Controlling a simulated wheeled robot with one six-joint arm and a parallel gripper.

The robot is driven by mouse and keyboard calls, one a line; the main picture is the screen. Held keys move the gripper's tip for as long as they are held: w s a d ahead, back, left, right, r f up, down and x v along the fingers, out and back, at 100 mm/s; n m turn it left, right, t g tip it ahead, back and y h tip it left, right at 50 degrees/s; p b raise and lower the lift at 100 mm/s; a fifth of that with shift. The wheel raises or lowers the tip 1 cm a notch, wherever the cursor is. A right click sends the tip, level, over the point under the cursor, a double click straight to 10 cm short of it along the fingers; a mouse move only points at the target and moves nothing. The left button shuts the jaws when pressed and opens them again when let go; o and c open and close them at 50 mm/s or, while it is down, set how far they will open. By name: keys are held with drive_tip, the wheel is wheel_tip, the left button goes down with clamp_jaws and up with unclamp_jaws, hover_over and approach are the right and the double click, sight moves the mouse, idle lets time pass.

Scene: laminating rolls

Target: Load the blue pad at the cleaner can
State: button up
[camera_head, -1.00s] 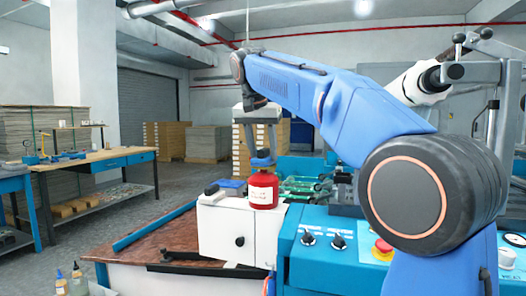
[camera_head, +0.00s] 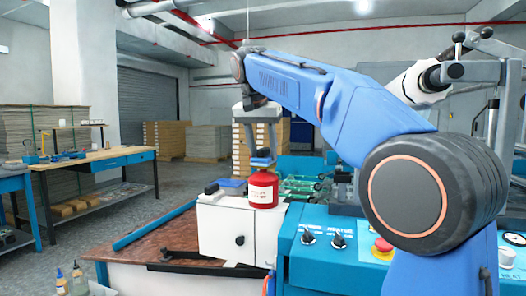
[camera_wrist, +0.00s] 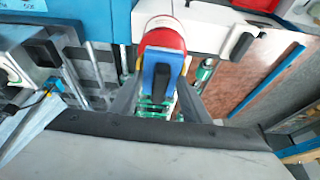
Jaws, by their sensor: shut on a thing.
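The blue pad (camera_head: 261,162) has a dark grip on its back, seen in the wrist view (camera_wrist: 163,75). My gripper (camera_head: 262,150) is shut on it, one finger on each side. The red cleaner can (camera_head: 263,190) with a white label stands upright on the white housing. The pad is right at the can's top; whether it touches cannot be told for sure. In the wrist view the can (camera_wrist: 163,35) lies just beyond the pad, which hides part of it.
The white housing (camera_head: 222,230) stands beside the blue control panel (camera_head: 325,262) with knobs and a red stop button (camera_head: 382,246). A brown board (camera_head: 150,245) with a blue bar (camera_head: 153,226) lies to the left. Green-topped rollers (camera_head: 302,185) are behind the can.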

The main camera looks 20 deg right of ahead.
sight(263, 148)
drive_tip(key=shift+r, duration=3.4)
drive_tip(key=shift+a, duration=0.1)
